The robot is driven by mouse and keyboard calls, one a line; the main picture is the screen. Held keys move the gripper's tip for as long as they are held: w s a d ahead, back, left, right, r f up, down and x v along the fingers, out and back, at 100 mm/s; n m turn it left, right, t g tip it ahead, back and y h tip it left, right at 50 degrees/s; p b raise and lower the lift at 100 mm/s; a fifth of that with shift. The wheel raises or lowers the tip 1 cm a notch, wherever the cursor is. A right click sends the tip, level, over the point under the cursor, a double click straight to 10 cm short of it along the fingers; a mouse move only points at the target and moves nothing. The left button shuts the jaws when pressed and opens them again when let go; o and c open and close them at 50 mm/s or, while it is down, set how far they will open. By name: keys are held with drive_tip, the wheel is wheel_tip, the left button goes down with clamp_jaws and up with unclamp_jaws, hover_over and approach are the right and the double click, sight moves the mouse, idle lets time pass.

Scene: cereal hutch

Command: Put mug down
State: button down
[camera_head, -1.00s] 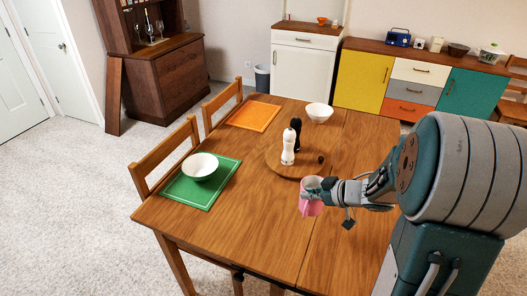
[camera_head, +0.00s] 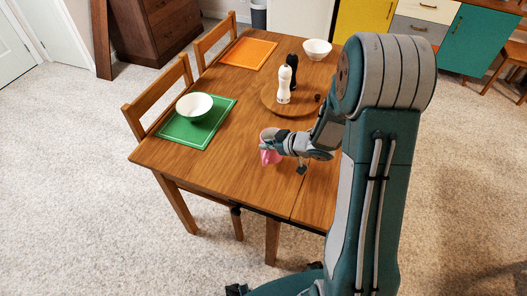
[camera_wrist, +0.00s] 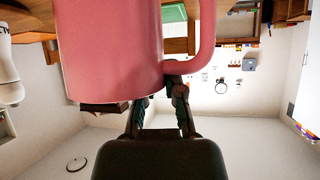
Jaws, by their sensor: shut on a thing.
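A pink mug (camera_head: 268,156) is held over the near part of the wooden table (camera_head: 222,165), to the right of the green placemat (camera_head: 178,137). My gripper (camera_head: 276,144) is shut on the mug. The wrist view looks upside down; there the mug (camera_wrist: 110,45) fills the upper left, its handle (camera_wrist: 206,40) is to the right, and the fingers (camera_wrist: 161,92) close by the mug near the handle. The mug looks about upright. I cannot tell whether its base touches the table.
A white bowl (camera_head: 194,106) sits on the green placemat. An orange placemat (camera_head: 249,54) and another white bowl (camera_head: 317,49) lie farther back. A round wooden board (camera_head: 270,103) bears a white mill (camera_head: 284,85) and a black mill (camera_head: 292,68). The table around the mug is clear.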

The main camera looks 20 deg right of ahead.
sight(269, 153)
drive_tip(key=shift+w+a+f, duration=0.1)
drive_tip(key=shift+a+f, duration=0.1)
drive_tip(key=shift+f, duration=0.5)
drive_tip(key=shift+w+a+f, duration=0.1)
drive_tip(key=shift+a+f, duration=0.1)
drive_tip(key=shift+f, duration=0.45)
drive_tip(key=shift+w+a+f, duration=0.1)
drive_tip(key=shift+a+f, duration=0.1)
drive_tip(key=shift+f, duration=0.5)
drive_tip(key=c, duration=0.8)
unclamp_jaws()
drive_tip(key=shift+d, duration=0.15)
drive_tip(key=shift+o, duration=0.2)
